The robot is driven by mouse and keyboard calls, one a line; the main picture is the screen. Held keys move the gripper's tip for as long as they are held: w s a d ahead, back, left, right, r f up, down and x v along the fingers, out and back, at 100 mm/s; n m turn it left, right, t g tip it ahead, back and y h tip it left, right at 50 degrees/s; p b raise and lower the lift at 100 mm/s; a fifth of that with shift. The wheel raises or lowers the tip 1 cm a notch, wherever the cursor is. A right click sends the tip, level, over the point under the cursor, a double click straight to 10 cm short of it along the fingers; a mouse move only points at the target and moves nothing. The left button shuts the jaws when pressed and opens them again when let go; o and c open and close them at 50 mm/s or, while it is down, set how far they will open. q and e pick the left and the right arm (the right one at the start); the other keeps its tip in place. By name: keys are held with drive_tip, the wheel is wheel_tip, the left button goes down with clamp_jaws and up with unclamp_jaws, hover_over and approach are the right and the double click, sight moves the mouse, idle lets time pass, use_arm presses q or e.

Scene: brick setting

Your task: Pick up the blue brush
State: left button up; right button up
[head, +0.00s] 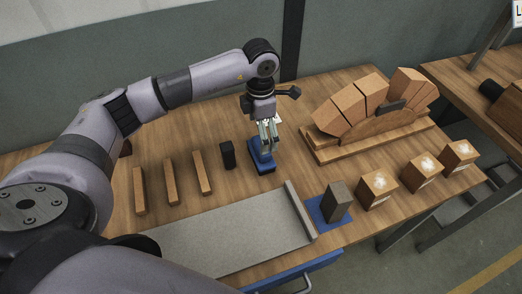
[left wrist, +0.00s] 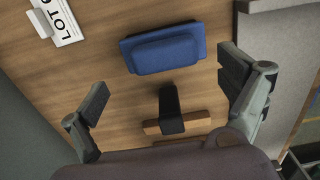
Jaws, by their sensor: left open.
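The blue brush (head: 262,162) rests on the wooden table near its middle. In the left wrist view the brush (left wrist: 163,48) lies flat, a wide blue base with a raised blue block, apart from both fingers. My left gripper (head: 267,130) points down just above the brush in the head view and overlaps part of it. In the left wrist view the left gripper (left wrist: 166,86) has its fingers wide apart with nothing between them at the tips. The brush sits beyond the fingertips, toward the top of that view. My right gripper is not in view.
A grey slab (head: 235,232) lies in front. A wooden arch form with wedge bricks (head: 348,101) stands right. A dark block (head: 339,202) on a blue mat and several marked bricks (head: 419,173) stand front right.

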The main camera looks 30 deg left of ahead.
use_arm(q)
drive_tip(key=shift+s+d+f, duration=0.1)
drive_tip(key=shift+f, duration=0.35)
wheel_tip(320, 180, down, 5)
drive_tip(key=shift+s+d+r+p, duration=0.1)
drive_tip(key=shift+r+p, duration=0.05)
drive_tip(key=shift+p, duration=0.8)
drive_tip(key=c, duration=1.3)
